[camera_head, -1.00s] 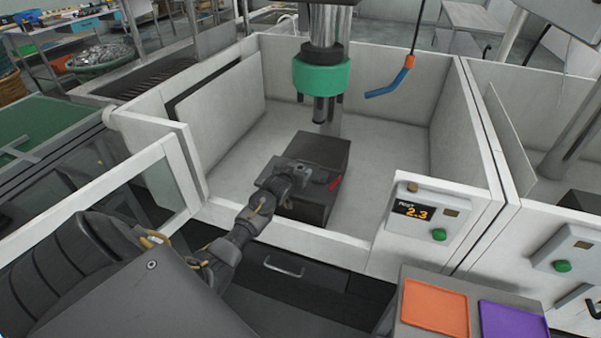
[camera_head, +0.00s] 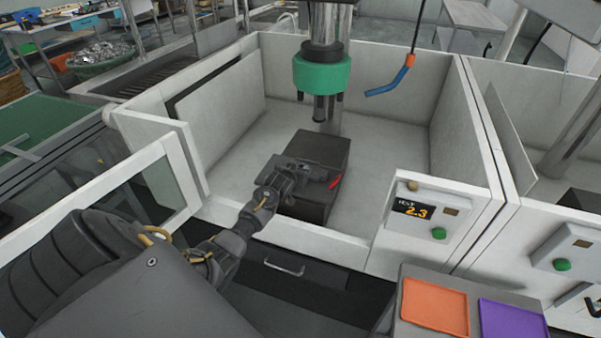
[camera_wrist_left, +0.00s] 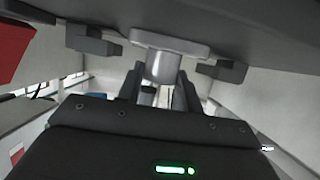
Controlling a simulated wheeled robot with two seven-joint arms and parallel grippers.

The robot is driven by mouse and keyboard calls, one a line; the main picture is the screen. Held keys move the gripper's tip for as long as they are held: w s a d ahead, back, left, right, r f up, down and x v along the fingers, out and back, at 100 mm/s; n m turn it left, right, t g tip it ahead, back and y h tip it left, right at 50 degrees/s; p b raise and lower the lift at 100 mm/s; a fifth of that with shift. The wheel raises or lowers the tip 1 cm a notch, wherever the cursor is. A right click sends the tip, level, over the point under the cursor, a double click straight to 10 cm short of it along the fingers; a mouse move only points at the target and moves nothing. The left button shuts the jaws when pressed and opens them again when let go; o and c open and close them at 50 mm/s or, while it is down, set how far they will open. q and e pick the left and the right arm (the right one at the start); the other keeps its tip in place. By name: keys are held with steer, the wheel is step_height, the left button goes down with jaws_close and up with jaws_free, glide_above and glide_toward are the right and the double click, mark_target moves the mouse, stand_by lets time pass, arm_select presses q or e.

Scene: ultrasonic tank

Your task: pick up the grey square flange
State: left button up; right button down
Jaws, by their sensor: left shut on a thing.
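My left gripper (camera_head: 298,172) is at the front of the dark block (camera_head: 322,147) inside the white tank. In the left wrist view, the grey flange (camera_wrist_left: 170,46) shows as a flat plate with a round boss. The two fingers of my left gripper (camera_wrist_left: 160,88) are on either side of the boss and shut on it. In the head view the gripper hides most or all of the flange. I cannot tell whether its plate touches the dark surface beside it. My right gripper is not in view.
A spindle with a green collar (camera_head: 322,74) hangs over the tank behind the block. A red part (camera_head: 335,182) is at the block's right side. The white tank walls enclose the block. Orange (camera_head: 435,306) and purple (camera_head: 513,318) trays stand at front right.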

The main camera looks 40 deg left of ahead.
arm_select(q)
steer(key=shift+r, duration=0.1)
steer(key=shift+r+b, duration=0.35)
steer(key=shift+r, duration=0.1)
step_height(320, 180, up, 2)
steer(key=shift+s+d+r+b, duration=0.15)
steer(key=shift+r+b, duration=0.1)
steer(key=shift+b, duration=0.15)
steer(key=w+r+b+v, duration=0.1)
steer(key=r+v, duration=0.2)
steer(key=v, duration=1.3)
steer(key=shift+d+r, duration=0.2)
